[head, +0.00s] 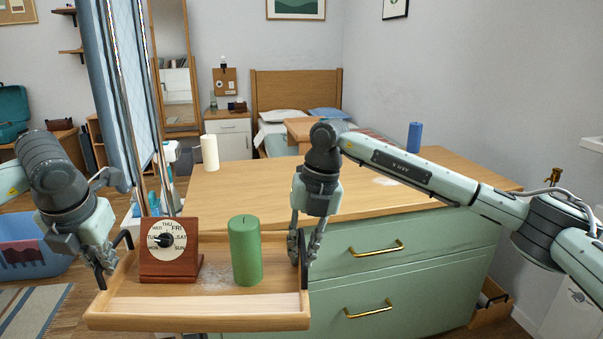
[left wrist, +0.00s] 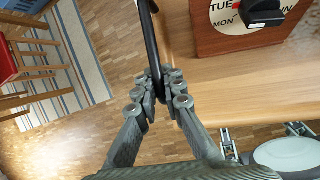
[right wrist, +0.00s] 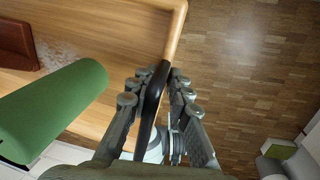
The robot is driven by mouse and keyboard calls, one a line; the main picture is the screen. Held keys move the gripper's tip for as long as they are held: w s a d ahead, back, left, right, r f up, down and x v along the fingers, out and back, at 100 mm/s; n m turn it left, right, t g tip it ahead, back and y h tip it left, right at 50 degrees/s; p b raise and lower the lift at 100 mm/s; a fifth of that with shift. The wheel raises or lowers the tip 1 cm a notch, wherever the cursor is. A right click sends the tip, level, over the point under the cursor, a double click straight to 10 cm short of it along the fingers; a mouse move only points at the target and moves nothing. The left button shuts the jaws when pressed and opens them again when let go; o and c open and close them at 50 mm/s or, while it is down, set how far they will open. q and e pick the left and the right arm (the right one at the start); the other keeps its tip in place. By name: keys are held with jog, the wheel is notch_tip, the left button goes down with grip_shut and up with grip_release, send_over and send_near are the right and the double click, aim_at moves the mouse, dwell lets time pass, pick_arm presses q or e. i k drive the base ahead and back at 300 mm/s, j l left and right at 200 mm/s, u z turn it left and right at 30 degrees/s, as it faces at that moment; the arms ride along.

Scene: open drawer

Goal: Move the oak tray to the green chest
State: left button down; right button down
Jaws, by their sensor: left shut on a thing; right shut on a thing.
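The oak tray (head: 200,310) is held up in front of the green chest (head: 395,262), with its surface roughly level. A wooden day-of-week clock (head: 168,252) and a green candle (head: 245,250) stand upright on it. My left gripper (head: 105,268) is shut on the tray's black left handle, which shows in the left wrist view (left wrist: 152,45). My right gripper (head: 303,248) is shut on the black right handle, which shows in the right wrist view (right wrist: 150,108).
The chest's wooden top (head: 300,193) is mostly clear. A white candle (head: 210,153) stands at its back left and a blue candle (head: 415,137) at its back right. A blue basket (head: 30,250) is on the floor.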

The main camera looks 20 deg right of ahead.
aim_at(349, 175)
jog(key=i+l, duration=0.1)
jog(key=l, duration=0.3)
jog(key=i+l+z, duration=0.25)
jog(key=i+l, duration=0.15)
jog(key=i+l+z, duration=0.25)
jog(key=i, duration=0.7)
